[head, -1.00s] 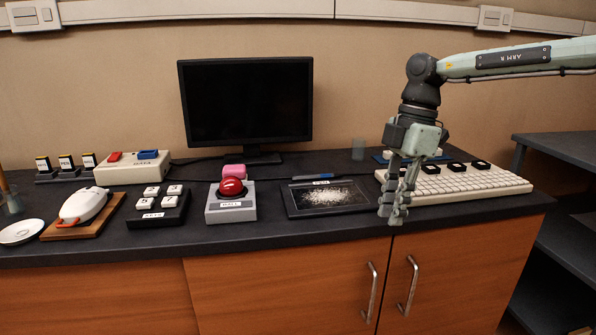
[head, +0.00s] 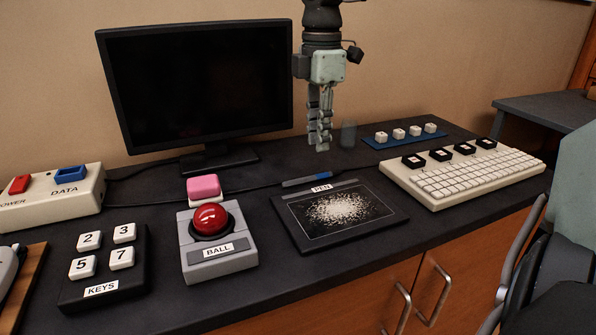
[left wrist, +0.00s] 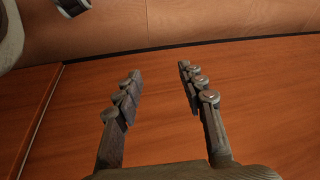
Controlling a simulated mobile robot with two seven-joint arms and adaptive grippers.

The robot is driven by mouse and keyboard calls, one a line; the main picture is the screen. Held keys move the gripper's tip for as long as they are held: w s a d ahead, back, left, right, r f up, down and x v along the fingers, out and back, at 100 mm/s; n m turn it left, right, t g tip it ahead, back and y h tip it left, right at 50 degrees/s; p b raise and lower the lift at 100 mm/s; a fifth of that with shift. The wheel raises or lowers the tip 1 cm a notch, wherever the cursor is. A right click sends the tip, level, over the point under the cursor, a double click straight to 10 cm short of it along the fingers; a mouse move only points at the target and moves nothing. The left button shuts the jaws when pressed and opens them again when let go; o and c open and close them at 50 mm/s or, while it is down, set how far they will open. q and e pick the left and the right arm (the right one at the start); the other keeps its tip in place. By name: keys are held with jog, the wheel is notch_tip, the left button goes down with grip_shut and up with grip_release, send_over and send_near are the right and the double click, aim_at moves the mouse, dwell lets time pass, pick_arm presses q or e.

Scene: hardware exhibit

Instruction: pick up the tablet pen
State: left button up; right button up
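The tablet pen (head: 305,181), slim with a blue part and a dark part, lies along the back edge of the dark tablet (head: 287,222), by a PEN label. White specks cover the tablet's screen. My right gripper (head: 320,146) points down in the head view, with its fingertips a little above and right of the pen in the picture, apart from it. Its fingers overlap from this angle, so its opening is unclear. My left gripper (left wrist: 160,90) is open and empty in the left wrist view, in front of wooden cabinet panels.
A monitor (head: 205,85) stands behind, left of my right gripper. A translucent cup (head: 348,134) is close to its right. A keyboard (head: 470,178) and blue strip (head: 380,143) lie to the right. A red-button BALL box (head: 217,257) and pink block (head: 203,187) sit left of the tablet.

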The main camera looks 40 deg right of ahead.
aim_at(317, 175)
notch_tip(317, 175, down, 7)
jog(key=shift+f+p, duration=0.1)
jog(key=shift+p, duration=0.25)
jog(key=shift+c, duration=0.4)
grip_shut()
